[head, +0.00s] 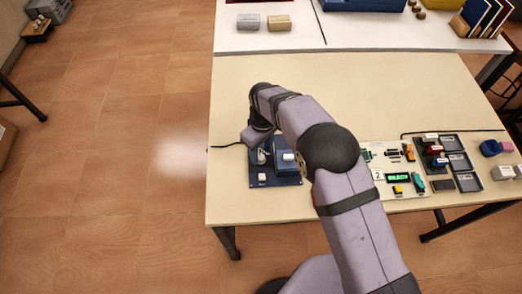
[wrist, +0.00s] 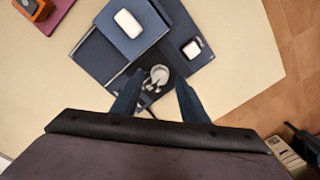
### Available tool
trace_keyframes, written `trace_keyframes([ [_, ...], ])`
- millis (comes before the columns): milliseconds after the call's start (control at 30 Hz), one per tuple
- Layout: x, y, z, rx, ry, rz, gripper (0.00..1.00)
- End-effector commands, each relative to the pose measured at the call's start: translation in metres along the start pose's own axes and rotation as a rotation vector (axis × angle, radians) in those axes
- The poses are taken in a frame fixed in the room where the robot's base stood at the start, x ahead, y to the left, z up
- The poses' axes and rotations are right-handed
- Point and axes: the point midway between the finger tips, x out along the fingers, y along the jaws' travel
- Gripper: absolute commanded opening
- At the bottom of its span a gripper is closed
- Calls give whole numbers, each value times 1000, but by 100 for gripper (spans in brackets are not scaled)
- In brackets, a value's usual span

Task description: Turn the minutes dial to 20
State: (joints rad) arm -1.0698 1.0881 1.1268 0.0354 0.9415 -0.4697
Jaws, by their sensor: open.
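A dark blue panel (head: 290,180) lies near the left end of the table and also fills the upper middle of the wrist view (wrist: 205,55). On it is a small round light-grey dial (wrist: 160,73) with white markings beside it. I cannot read its setting or label. In the head view the dial (head: 262,157) is partly hidden by my arm. My gripper (wrist: 159,78) is open, and its two dark blue fingers appear on either side of the dial in the wrist view. I cannot tell whether they touch it or how high they are.
A raised blue block with a white button (wrist: 128,23) stands close to the dial. Another white button (wrist: 192,49) is on the panel. A circuit board with a green display (head: 398,177) and dark trays (head: 460,162) lie further right. The table's left edge is near.

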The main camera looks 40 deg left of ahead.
Motion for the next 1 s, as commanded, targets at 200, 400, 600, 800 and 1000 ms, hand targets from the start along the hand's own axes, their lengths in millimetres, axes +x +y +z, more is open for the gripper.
trace_keyframes([
  [200, 13, 0, 0, 0, 0, 0, 40],
  [400, 15, 0, 0, 0, 1, 1, 40],
  [600, 14, 0, 0, 0, 1, 0, 14],
  [800, 14, 0, 0, 1, 1, 0, 0],
  [1000, 15, 0, 0, 26, 2, 0, 0],
])
